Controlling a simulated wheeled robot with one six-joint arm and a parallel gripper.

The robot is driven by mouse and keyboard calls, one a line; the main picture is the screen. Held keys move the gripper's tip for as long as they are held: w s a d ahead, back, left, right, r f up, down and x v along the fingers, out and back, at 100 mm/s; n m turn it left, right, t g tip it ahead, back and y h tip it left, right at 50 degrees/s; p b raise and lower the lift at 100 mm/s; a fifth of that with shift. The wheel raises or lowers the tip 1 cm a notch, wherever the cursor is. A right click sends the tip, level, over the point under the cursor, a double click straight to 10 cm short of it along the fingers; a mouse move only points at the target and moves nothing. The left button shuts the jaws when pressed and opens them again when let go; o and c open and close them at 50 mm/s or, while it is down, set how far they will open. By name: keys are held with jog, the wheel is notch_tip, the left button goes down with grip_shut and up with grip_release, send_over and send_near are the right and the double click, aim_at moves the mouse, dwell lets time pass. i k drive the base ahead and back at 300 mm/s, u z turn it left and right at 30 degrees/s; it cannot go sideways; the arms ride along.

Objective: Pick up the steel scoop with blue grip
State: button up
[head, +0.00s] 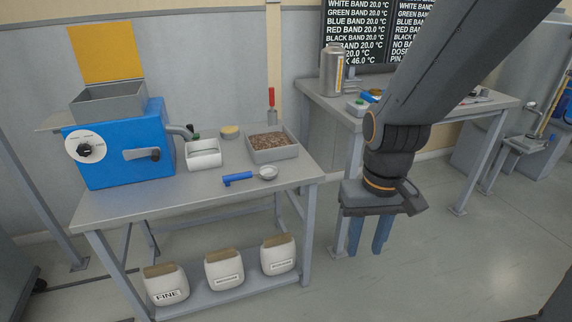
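The steel scoop with blue grip (239,177) lies on the front right part of the grey workbench (130,207) in the head view. Its blue grip points left and its round steel bowl is at the right end, near the bench's right edge. My gripper (369,250) points down over the floor, to the right of the bench and apart from the scoop. Its two blue fingers are spread with a gap between them, and I see nothing held. The fingers' upper ends are hidden by the gripper body.
A tray of brown grain (273,157) stands behind the scoop, with a red-handled tool (271,100) behind it. A white container (203,157) and a blue mill (120,150) stand to the left. Labelled sacks (224,270) sit on the lower shelf. Another table (318,94) stands behind my arm.

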aim_at(268, 173)
jog(key=i, duration=1.05)
jog(key=u, duration=0.55)
